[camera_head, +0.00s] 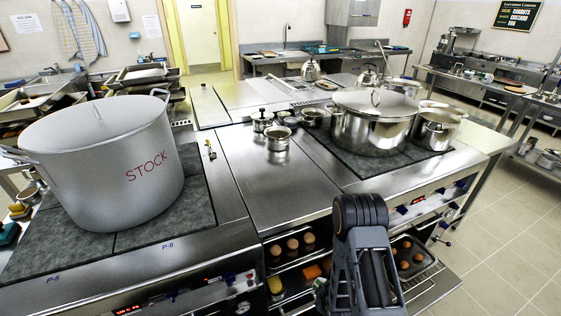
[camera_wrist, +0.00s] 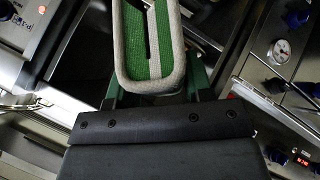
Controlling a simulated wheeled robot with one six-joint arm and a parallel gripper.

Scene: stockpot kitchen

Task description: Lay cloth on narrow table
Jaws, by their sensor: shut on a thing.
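My gripper (camera_wrist: 152,88) is shut on a green cloth (camera_wrist: 142,65) with a pale beige border, seen close up at the top middle of the wrist view. The cloth looks folded, with a dark slit down its middle. In the head view my arm stands at the lower middle, before the stove front, and hides most of the gripper and cloth. Several steel tables are in the head view: one along the right wall (camera_head: 480,88) and one at the back (camera_head: 268,60). I cannot tell which is the narrow table.
A large stockpot (camera_head: 100,165) stands on the left hob, and a lidded steel pot (camera_head: 372,125) on the right hob. The steel worktop (camera_head: 275,185) between them is mostly clear. An open oven rack with eggs (camera_head: 408,258) juts out beside my arm. Tiled floor (camera_head: 510,245) is free at right.

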